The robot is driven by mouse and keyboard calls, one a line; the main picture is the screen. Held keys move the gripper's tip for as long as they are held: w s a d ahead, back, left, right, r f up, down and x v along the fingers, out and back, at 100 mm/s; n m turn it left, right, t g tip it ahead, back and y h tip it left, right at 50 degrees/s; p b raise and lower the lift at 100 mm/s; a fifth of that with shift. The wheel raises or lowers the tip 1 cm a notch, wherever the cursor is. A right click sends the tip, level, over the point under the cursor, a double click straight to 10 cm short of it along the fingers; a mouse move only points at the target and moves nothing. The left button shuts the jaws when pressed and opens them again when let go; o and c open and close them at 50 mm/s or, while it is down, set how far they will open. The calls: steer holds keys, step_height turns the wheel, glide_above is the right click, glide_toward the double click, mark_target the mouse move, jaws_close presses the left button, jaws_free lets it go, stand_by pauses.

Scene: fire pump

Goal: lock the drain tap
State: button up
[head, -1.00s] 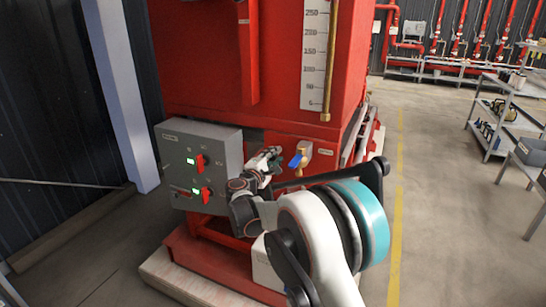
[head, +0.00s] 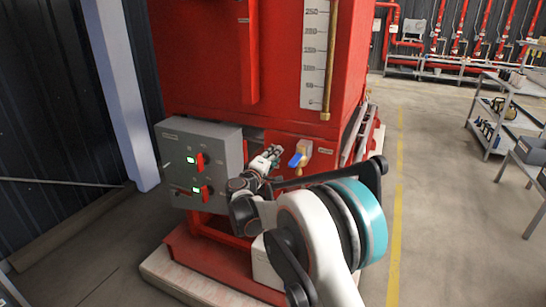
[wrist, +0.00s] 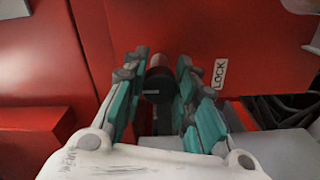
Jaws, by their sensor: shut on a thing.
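The drain tap (head: 303,149) is a brass valve with a blue handle, on the red panel at the lower front of the red tank. My gripper (head: 273,153) is just left of the tap, in front of the same panel. In the wrist view its two teal-padded fingers (wrist: 157,95) are on either side of a small dark cylindrical thing with a red end (wrist: 158,84). The fingers are shut on this thing, which is against or close to the red panel. A white LOCK label (wrist: 220,74) is beside the right finger. The tap is not clear in the wrist view.
A grey control box (head: 205,150) with red switches and green lights is left of my gripper. A pale label (head: 325,150) is right of the tap. A grey shelf rack (head: 500,120) stands at the right, with open floor before it.

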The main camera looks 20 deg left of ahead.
steer(key=shift+f, duration=0.1)
steer(key=o, duration=1)
steer(key=shift+o, duration=0.2)
steer(key=s, duration=1.2)
steer(key=shift+a, duration=0.45)
